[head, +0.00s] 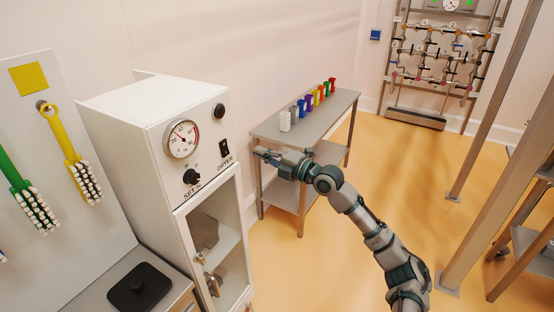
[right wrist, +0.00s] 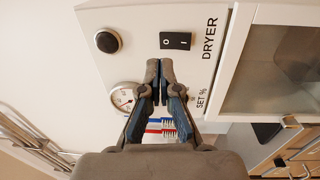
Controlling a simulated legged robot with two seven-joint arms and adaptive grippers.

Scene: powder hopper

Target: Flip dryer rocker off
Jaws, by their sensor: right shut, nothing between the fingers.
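The dryer (head: 160,125) is a white cabinet at the left of the head view, with a gauge, a knob, a round black button and a glass door. Its black rocker switch (head: 224,148) sits beside the word DRYER. In the right wrist view the rocker (right wrist: 175,41) shows close, just beyond the fingertips and slightly to their right. My right gripper (head: 258,152) is shut and empty, to the right of the panel in the head view. In the right wrist view its fingertips (right wrist: 159,64) are together, pointing at the panel. Contact with the rocker cannot be told. My left gripper is out of view.
A steel table (head: 270,128) with a row of coloured items stands behind my right gripper. Green and yellow brushes (head: 72,155) hang on a board at the left. A black lidded item (head: 141,287) lies on the counter. The floor at centre right is clear.

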